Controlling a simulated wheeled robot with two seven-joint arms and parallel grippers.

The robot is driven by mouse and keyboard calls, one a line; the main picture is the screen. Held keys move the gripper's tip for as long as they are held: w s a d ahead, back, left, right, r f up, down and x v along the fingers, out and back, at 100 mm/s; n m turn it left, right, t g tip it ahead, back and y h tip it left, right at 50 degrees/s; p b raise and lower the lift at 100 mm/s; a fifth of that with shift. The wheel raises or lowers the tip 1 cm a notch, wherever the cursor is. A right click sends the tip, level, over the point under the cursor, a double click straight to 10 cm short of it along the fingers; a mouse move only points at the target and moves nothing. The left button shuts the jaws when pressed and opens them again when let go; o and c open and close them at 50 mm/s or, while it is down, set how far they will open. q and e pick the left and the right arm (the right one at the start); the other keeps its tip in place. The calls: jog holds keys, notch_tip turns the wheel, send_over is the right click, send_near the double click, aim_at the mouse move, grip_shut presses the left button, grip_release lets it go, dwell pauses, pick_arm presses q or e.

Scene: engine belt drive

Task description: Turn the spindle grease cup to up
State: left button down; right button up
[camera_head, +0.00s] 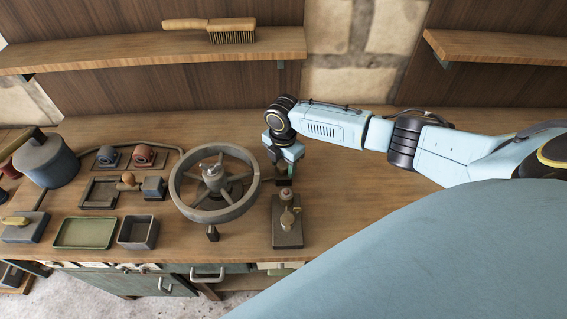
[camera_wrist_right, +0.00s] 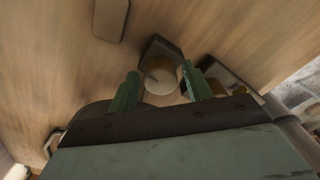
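A dark rectangular base plate (camera_head: 289,239) with an upright brass-coloured fitting (camera_head: 287,218) stands right of the wheel. My right gripper (camera_head: 284,181) points down at the far end of this plate. In the right wrist view, a round pale-topped cap (camera_wrist_right: 160,77), which looks like the grease cup, sits between the two green fingers of the gripper (camera_wrist_right: 162,88). The fingers are apart, with a gap on each side of the cap. Its lower part is hidden, and I cannot tell which way the cup is turned. My left gripper is not in view.
A large spoked handwheel (camera_head: 242,200) stands close left of the plate. A green tray (camera_head: 85,233), a dark open box (camera_head: 138,234) and a blue-grey pot (camera_head: 48,162) are farther left. A brush (camera_head: 230,35) lies on the shelf. The bench behind the wheel is clear.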

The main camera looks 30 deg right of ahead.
aim_at(283, 164)
jog(key=shift+o, duration=0.2)
notch_tip(283, 164, up, 13)
jog(key=shift+r, duration=0.2)
dwell(0.4)
dwell(1.5)
